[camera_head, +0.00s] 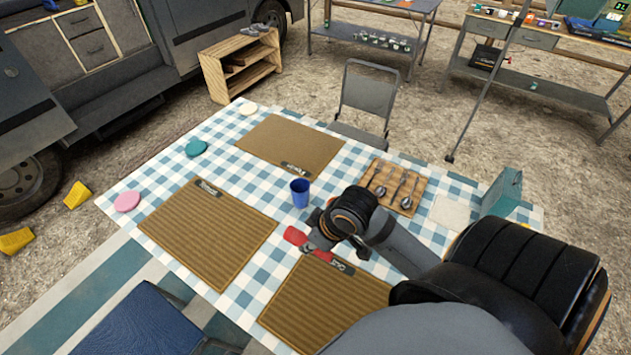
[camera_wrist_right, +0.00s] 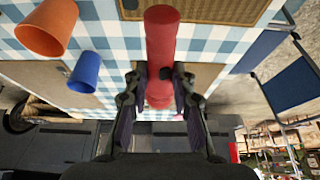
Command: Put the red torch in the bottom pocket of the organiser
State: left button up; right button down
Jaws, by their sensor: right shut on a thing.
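The red torch (camera_head: 296,236) is held by my right gripper (camera_head: 318,241) above the checked table, near the front placemat. In the right wrist view the red torch (camera_wrist_right: 161,45) lies lengthwise between the two fingers of my right gripper (camera_wrist_right: 160,88), which are shut on it. Its far end extends past the fingertips. I cannot make out the organiser or its bottom pocket in either view. My left gripper is not in view.
The table (camera_head: 243,125) carries several brown placemats (camera_head: 208,232), a blue cup (camera_head: 300,192), a wooden board with spoons (camera_head: 393,187) and a teal holder (camera_head: 503,190). An orange cup (camera_wrist_right: 47,27) shows in the right wrist view. A grey chair (camera_head: 368,100) stands behind the table.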

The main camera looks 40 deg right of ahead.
jog(key=shift+s, duration=0.15)
jog(key=w+f+b, duration=0.1)
jog(key=b, duration=0.2)
jog(key=shift+d+f, duration=0.15)
jog(key=shift+d, duration=0.05)
jog(key=w+d+f+b, duration=0.2)
jog(key=w, duration=0.1)
jog(key=w+d+f+b, duration=0.2)
jog(key=w+f, duration=0.1)
jog(key=w+d+f+b, duration=0.1)
jog(key=w+d+f, duration=0.1)
jog(key=w+d, duration=0.1)
jog(key=shift+w+f+b, duration=0.35)
jog(key=shift+w+b, duration=0.05)
jog(key=shift+w, duration=0.05)
jog(key=shift+w+d+f, duration=0.15)
jog(key=shift+w+f, duration=0.05)
jog(key=shift+f, duration=0.15)
notch_tip(320, 180, down, 3)
jog(key=shift+w+f, duration=0.1)
jog(key=shift+f, duration=0.1)
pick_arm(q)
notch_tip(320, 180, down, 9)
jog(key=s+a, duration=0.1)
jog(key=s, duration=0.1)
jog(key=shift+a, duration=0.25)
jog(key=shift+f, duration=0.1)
